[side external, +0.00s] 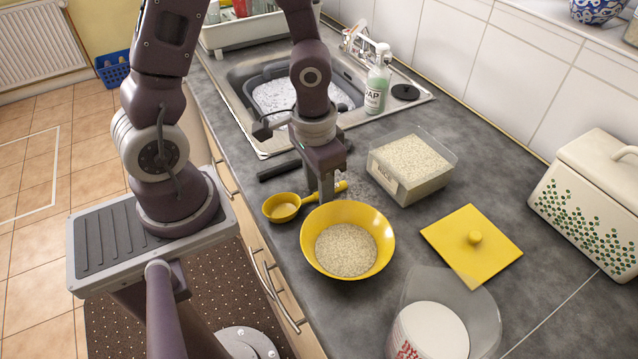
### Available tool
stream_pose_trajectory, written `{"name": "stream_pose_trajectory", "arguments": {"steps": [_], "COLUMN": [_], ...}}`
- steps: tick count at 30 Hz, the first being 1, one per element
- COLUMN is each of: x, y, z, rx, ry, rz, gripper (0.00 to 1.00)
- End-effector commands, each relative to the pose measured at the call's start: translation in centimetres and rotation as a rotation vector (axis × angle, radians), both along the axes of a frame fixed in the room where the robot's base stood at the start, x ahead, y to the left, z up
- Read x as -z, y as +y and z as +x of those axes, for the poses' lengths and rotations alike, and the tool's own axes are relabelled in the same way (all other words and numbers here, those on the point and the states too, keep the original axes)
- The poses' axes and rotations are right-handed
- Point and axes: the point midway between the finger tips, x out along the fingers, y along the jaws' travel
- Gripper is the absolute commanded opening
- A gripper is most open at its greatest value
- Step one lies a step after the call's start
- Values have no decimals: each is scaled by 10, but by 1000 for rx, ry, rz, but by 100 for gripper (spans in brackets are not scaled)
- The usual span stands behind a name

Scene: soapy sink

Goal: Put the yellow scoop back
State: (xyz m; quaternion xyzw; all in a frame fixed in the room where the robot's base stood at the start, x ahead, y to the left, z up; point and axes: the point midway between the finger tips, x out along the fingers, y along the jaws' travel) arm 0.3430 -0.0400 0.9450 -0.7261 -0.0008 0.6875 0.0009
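The yellow scoop (282,208) is at the counter's front edge, left of the yellow bowl, with its handle pointing right and slightly back. Its cup looks empty. My gripper (322,194) points down over the handle, and its fingers hide the handle's middle; the handle end shows on their right. I cannot tell whether the fingers are closed on it or whether the scoop touches the counter. The clear rice container (411,168) stands open to the right, full of grains. The yellow bowl (318,261) holds grains. A yellow square lid with a knob (471,243) lies on the counter.
A clear measuring jug with white contents (432,325) stands in front. A white dotted bread bin (592,200) is at right. Behind are the soapy sink (285,92), a soap bottle (378,82) and a black disc (405,92).

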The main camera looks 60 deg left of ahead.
Motion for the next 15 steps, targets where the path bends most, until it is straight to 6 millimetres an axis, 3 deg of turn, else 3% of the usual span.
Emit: {"name": "stream_pose_trajectory", "arguments": {"steps": [9,11,15], "x": [-6,-14,-50], "y": [0,1,2], "z": [1,1,0], "rx": [-2,-5,-9], "ry": [-3,-6,-11], "rz": [0,0,3], "gripper": [36,36,36]}}
